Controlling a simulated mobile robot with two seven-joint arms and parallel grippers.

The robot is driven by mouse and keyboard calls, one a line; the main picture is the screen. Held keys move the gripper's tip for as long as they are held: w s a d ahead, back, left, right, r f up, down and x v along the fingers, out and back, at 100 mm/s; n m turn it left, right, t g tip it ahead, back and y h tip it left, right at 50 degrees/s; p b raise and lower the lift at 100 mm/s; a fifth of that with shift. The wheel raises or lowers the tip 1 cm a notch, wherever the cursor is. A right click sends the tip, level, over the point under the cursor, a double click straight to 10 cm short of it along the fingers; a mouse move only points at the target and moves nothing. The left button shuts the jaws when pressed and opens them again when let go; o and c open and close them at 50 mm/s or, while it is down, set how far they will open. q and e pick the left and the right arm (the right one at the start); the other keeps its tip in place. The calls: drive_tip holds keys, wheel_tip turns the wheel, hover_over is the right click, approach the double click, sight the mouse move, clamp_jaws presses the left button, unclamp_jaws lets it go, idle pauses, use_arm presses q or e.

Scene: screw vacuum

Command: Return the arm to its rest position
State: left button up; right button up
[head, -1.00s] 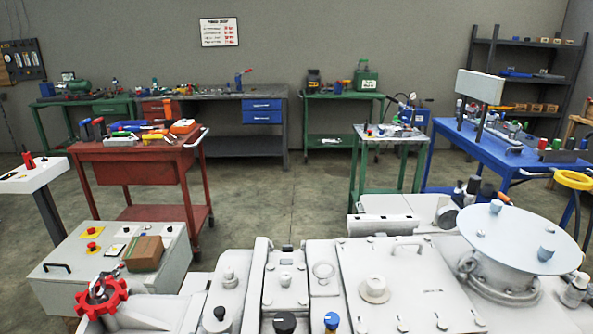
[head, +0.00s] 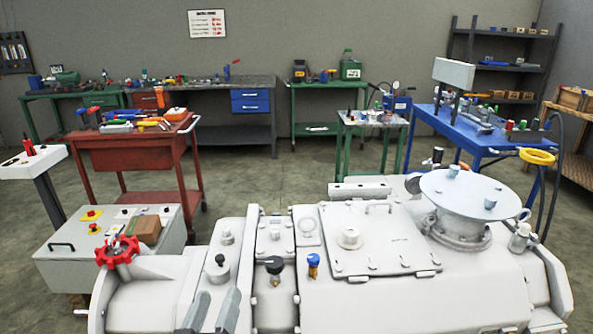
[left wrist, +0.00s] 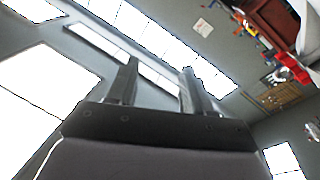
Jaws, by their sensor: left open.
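My left gripper (head: 213,312) shows at the bottom edge of the head view, its two grey fingers apart with nothing between them. It is in front of the large white machine (head: 370,285), left of the middle. In the left wrist view the same gripper (left wrist: 158,82) is open and empty, its fingers pointing up toward the ceiling and bright skylights. The rest of my left arm is outside the head view. My right gripper is not in view.
The white machine fills the front, with a red handwheel (head: 117,251) at left and a round lid (head: 473,195) at right. A grey control box (head: 75,265) stands at left. A red cart (head: 130,158) and a blue table (head: 465,135) stand behind.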

use_arm(q)
drive_tip(key=s+d+f+m+h, duration=0.3)
drive_tip(key=s+f+m+h, duration=0.1)
drive_tip(key=s+m+h, duration=0.15)
drive_tip(key=s+a+f+g+y, duration=0.2)
drive_tip(key=s+a+f, duration=0.1)
drive_tip(key=f, duration=0.4)
drive_tip(key=s+a+f+g+y, duration=0.1)
drive_tip(key=s+a+f+g, duration=0.2)
drive_tip(key=f, duration=0.4)
drive_tip(key=s+a+f+g+y, duration=0.2)
drive_tip(key=s+a+f+g, duration=0.1)
drive_tip(key=f, duration=0.4)
drive_tip(key=shift+s+a+f+y, duration=0.15)
drive_tip(key=shift+a+y, duration=0.2)
drive_tip(key=shift+a, duration=0.5)
